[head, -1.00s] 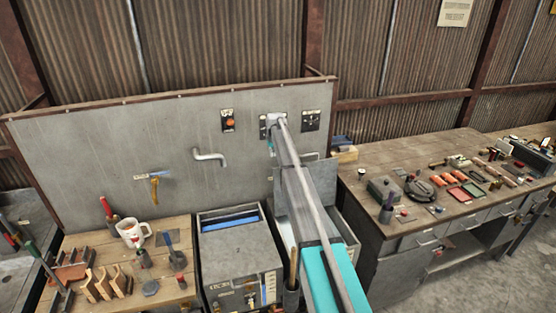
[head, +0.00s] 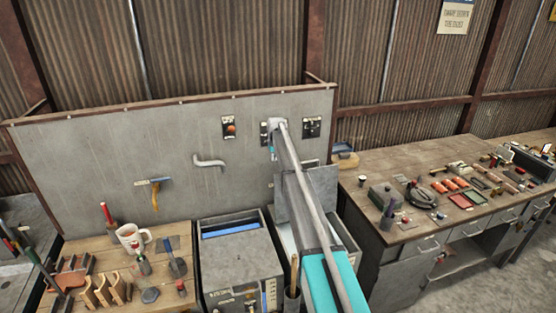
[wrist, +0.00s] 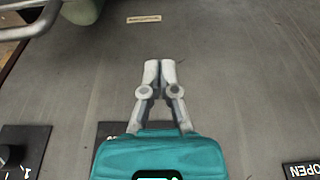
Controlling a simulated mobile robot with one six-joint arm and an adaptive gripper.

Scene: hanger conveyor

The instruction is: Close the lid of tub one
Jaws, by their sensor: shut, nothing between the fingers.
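Two grey metal tubs stand side by side below the wall panel; I cannot tell by a label which is tub one. The left tub (head: 238,268) shows a blue strip inside its back edge. The right tub (head: 283,236) is mostly hidden by my arm, and a grey lid (head: 324,190) stands raised above it. My gripper (wrist: 160,68) is shut and empty in the wrist view, in front of the grey panel. In the head view my arm reaches over the right tub toward the panel, with the teal gripper body (head: 273,153) above the tubs; its fingertips are hard to make out.
The grey panel (head: 100,150) carries a bent pipe (head: 209,162), switches and a hanging yellow-handled tool (head: 155,193). A wooden bench (head: 195,300) with a mug and tools is left; a cluttered workbench (head: 420,165) is right. An OPEN label (wrist: 302,170) shows in the wrist view.

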